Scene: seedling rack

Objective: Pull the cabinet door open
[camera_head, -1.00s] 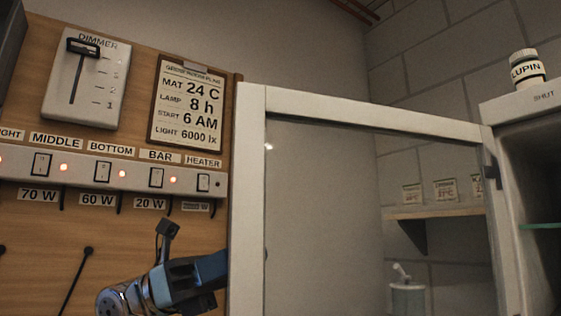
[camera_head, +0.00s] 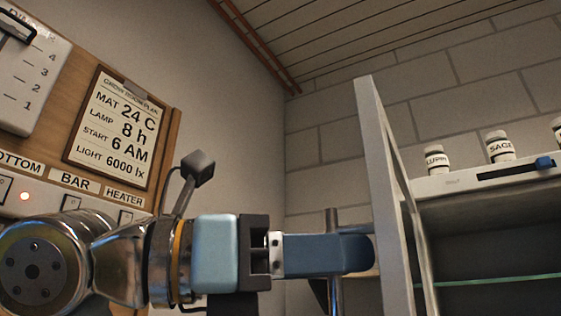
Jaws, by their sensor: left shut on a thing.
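The cabinet door (camera_head: 377,190) has a pale frame and stands swung out from the cabinet (camera_head: 520,187), seen nearly edge-on at the right of centre. My left gripper (camera_head: 350,254) comes in from the left, its blue fingers reaching up to the door's outer side. A grey vertical bar (camera_head: 333,217), which looks like the door handle, shows above and below the fingers. The gripper is shut on it, though the fingers hide the grip itself. My right gripper is not in view.
Labelled jars, LUPIN (camera_head: 436,160) and SAGE (camera_head: 499,147), stand on the cabinet top. A glass shelf (camera_head: 500,280) shows inside the cabinet. A wooden panel with a grow-room plan (camera_head: 112,130) and switches is at the left, behind my arm.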

